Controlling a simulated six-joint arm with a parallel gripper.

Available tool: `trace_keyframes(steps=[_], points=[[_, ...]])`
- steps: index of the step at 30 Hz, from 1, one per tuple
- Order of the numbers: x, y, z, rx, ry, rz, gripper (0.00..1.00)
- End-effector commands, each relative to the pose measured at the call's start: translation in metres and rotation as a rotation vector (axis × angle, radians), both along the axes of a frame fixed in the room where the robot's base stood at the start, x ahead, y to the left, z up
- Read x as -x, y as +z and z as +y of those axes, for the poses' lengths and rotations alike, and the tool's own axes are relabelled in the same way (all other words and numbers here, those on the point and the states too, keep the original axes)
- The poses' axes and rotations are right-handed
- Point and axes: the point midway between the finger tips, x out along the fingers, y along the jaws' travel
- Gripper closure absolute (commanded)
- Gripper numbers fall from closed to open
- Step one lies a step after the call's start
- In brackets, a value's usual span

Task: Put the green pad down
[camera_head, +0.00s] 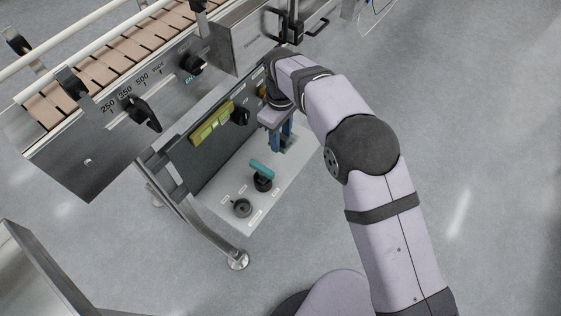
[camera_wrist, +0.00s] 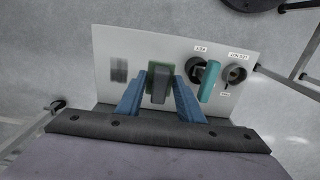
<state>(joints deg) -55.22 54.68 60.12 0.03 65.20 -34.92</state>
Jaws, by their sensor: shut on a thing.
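The green pad (camera_wrist: 152,70) shows in the wrist view as a green square with a grey block (camera_wrist: 160,86) in front of it. My gripper (camera_wrist: 160,84) has its two blue fingers on either side of the block and is shut on the pad. In the head view my gripper (camera_head: 284,140) points down over the far part of the light grey panel (camera_head: 226,176), and the pad is mostly hidden by the fingers. The pad is at or just above the panel; I cannot tell if it touches.
A teal-handled knob (camera_head: 262,170) and a round black socket (camera_head: 242,208) are on the panel, right of the pad in the wrist view. A grey patch (camera_wrist: 119,70) lies left of it. Yellow-green blocks (camera_head: 211,123) sit on the dark upright panel, below the conveyor (camera_head: 110,60).

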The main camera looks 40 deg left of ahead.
Motion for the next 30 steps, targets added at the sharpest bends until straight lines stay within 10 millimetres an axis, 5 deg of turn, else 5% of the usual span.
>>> trace_keyframes(steps=[12, 22, 30], points=[[0.000, -0.047, 0.000, 0.002, -0.002, 0.001, 0.84], [0.000, -0.059, 0.000, 0.001, -0.002, 0.001, 0.84], [0.000, -0.095, 0.000, 0.002, -0.002, 0.001, 0.84]])
